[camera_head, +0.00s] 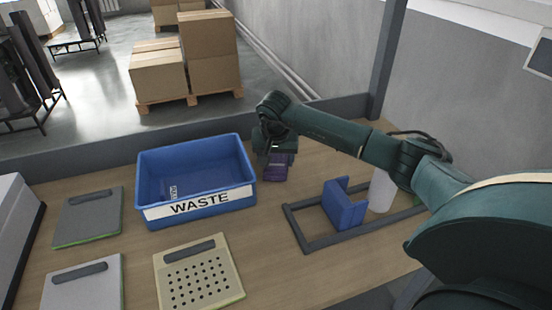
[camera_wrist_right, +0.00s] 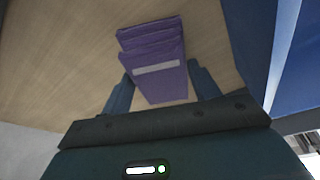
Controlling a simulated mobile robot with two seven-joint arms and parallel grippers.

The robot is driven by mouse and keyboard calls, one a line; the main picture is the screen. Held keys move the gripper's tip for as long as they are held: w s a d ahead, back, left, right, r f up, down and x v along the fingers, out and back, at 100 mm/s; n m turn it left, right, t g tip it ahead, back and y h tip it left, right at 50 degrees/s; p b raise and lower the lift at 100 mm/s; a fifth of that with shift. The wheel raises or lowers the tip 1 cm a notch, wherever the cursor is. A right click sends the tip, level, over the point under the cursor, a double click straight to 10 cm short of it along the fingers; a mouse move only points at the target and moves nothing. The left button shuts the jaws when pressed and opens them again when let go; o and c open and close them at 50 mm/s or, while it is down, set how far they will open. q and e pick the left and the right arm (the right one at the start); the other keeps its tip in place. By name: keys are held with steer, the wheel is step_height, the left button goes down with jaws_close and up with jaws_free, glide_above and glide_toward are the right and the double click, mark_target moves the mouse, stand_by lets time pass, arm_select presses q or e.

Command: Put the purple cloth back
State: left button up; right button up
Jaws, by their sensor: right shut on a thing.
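The purple cloth (camera_head: 278,172) is a folded stack with a pale stripe, and it also shows in the wrist view (camera_wrist_right: 158,85). My right gripper (camera_head: 276,155) is shut on it, with one finger on each side (camera_wrist_right: 160,74). The cloth is just right of the blue waste bin, over the back of the wooden table. I cannot tell whether it touches the table top. My left gripper is not in view.
Several boards, including a perforated one (camera_head: 198,272), lie in front and left.

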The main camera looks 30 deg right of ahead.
steer(key=shift+f, duration=0.2)
steer(key=shift+f, duration=0.15)
steer(key=o, duration=0.9)
steer(key=shift+o, duration=0.2)
steer(key=shift+r, duration=0.3)
steer(key=b+v, duration=0.1)
steer(key=v, duration=1)
steer(key=shift+r, duration=0.35)
steer(key=shift+s, duration=0.1)
